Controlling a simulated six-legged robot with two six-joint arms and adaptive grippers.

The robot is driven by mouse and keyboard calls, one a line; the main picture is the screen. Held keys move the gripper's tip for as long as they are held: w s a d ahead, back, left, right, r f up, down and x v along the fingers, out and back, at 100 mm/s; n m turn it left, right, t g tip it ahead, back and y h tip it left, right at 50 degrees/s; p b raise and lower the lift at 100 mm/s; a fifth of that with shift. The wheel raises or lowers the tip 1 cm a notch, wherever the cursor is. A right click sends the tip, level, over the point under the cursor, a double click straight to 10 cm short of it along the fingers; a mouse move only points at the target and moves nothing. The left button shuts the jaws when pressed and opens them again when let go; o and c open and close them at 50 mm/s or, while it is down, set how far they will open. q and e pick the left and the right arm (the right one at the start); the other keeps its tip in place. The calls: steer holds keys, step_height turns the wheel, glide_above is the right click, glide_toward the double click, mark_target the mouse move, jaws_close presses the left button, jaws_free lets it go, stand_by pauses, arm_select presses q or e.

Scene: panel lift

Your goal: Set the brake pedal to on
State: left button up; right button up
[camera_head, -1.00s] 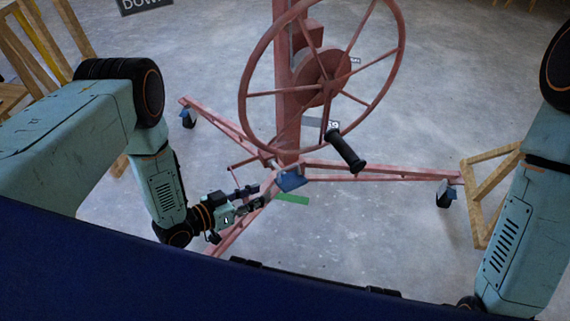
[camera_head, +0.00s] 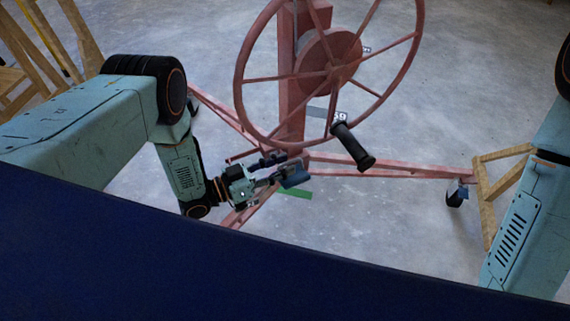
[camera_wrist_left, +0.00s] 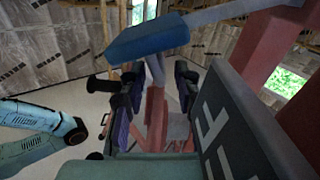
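The blue brake pedal (camera_head: 295,180) sits low at the foot of the red panel lift's mast (camera_head: 291,100). In the left wrist view the pedal (camera_wrist_left: 148,38) shows large at the top, on a pale lever. My left gripper (camera_head: 273,170) is just left of the pedal in the head view, its fingertips very close to it. In the left wrist view its two fingers (camera_wrist_left: 157,88) are apart with nothing between them. The pedal appears above the fingertips there; I cannot tell whether they touch. My right gripper is out of view; only part of the right arm shows.
The lift's large red spoked wheel (camera_head: 330,72) with a black handle (camera_head: 352,147) stands above the pedal. Red base legs (camera_head: 400,173) spread out, with a caster (camera_head: 456,194) at right. Wooden frames (camera_head: 495,185) stand at the sides.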

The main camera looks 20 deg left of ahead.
arm_select(q)
steer(key=shift+w+d, duration=0.45)
steer(key=shift+d, duration=0.05)
jaws_close()
stand_by(0.5)
